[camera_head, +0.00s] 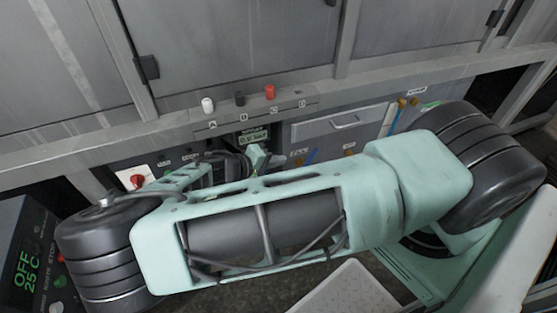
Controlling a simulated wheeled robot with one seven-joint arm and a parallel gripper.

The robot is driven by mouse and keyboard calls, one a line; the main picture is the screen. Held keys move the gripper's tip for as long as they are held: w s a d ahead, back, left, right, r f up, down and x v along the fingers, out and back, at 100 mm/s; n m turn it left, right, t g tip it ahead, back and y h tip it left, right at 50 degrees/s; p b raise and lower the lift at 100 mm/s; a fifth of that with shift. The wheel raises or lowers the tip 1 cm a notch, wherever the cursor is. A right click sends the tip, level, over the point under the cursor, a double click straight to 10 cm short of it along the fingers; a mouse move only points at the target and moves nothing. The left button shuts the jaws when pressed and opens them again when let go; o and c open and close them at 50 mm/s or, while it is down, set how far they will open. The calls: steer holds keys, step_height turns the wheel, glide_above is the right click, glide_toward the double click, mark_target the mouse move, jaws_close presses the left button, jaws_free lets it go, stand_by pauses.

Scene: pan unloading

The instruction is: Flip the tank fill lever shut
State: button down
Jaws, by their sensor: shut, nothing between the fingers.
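My arm crosses the view in mint green and dark grey. Its end, my gripper (260,158), shows small beyond the arm link, in front of the panel under the counter edge. It looks shut and empty; its fingertips are hard to make out. No lever can be surely read as the tank fill lever, because the labels are too small. A red knob on a white plate (138,179) is on the dark panel at left. My arm hides part of the lower panel.
White (208,105), black (239,98) and red (270,92) knobs stand on the ledge above. A small green-lit display (254,138) is behind my gripper. A drawer with a handle (344,121) is at right. A control box reading OFF 25 C (27,265) stands at lower left.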

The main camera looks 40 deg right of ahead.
mark_target(311, 156)
steer(key=x, duration=1.1)
steer(key=shift+f, duration=0.1)
steer(key=shift+w+d, duration=0.1)
